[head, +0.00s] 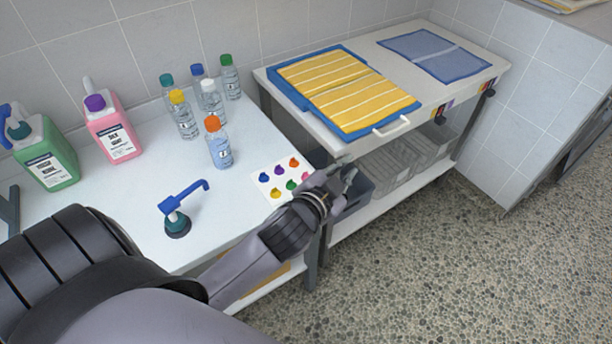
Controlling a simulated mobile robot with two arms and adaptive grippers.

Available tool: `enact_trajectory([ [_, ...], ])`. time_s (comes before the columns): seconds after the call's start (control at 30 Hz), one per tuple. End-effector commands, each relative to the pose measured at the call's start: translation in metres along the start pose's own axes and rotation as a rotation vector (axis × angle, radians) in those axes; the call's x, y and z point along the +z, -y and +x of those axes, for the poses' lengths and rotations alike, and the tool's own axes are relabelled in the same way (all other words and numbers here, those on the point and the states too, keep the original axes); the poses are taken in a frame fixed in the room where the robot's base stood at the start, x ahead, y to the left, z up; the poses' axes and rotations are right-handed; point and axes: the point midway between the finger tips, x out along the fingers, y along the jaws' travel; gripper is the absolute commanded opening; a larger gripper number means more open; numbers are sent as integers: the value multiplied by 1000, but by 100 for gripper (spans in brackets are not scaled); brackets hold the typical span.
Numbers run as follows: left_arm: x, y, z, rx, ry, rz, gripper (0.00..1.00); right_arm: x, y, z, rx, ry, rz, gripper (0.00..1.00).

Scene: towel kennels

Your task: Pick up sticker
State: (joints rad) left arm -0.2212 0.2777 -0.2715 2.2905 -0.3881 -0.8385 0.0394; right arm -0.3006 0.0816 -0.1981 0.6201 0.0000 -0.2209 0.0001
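A white sticker sheet (266,178) lies flat on the near right corner of the white table. It carries several round coloured stickers, among them a blue sticker (264,177), a purple sticker (279,171), an orange sticker (294,162), a yellow sticker (276,193) and a green sticker (291,185). My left gripper (347,169) is just right of the sheet, past the table edge, with its fingers apart and nothing seen between them. Its body hides the sheet's lower right part, where a further sticker shows only partly. My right gripper is out of view.
Several capped bottles (219,147) stand behind the sheet. A blue-spouted pump top (178,221), a pink jug (114,132) and a green jug (47,158) are on the left. A cart (395,147) with yellow and blue towels stands at right, with bins on its lower shelf.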

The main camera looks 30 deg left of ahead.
Motion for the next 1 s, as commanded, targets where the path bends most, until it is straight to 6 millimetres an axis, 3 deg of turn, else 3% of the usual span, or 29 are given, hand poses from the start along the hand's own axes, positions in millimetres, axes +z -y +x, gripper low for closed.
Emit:
enact_trajectory([
  [0.03,-36,10,9,-37,-130,64,13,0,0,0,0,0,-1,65],
  [0.1,-89,19,14,-84,-326,169,13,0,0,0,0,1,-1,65],
  [0.23,-186,11,1,-135,-738,433,13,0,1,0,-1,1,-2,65],
  [0.33,-236,-17,-21,-125,-1037,686,13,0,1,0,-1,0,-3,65],
  [0.43,-253,-54,-40,-61,-1293,973,13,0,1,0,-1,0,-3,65],
  [0.57,-228,-93,-45,116,-1531,1389,13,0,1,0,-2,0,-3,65],
  [0.63,-197,-99,-35,262,-1594,1623,13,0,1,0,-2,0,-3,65],
  [0.7,-160,-90,-20,442,-1604,1852,13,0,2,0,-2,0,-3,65],
  [0.77,-126,-69,-4,620,-1564,2034,13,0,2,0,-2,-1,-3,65],
  [0.9,-61,12,22,1055,-1333,2335,13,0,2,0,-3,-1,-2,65],
  [1.0,-33,72,26,1313,-1129,2428,13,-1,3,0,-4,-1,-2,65],
])
